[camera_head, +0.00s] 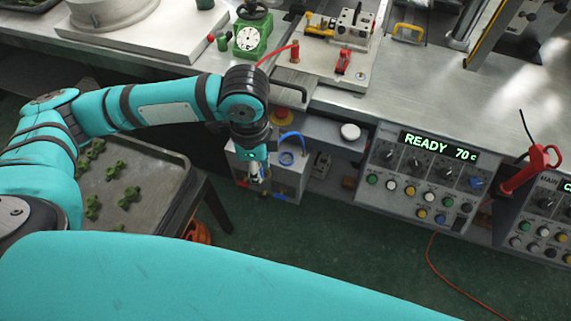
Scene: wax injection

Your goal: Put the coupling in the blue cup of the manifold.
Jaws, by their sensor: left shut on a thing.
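My left gripper (257,180) points down in front of the grey manifold box (290,182) below the bench edge. It is shut on a small pale piece at its fingertips, which I take to be the coupling; the fingers hide most of it. My right gripper is not in view.
A control panel reading READY 70 c (420,175) stands to the right. A tray (165,205) with several green parts lies at left. A red-handled tool (525,170) is at far right.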

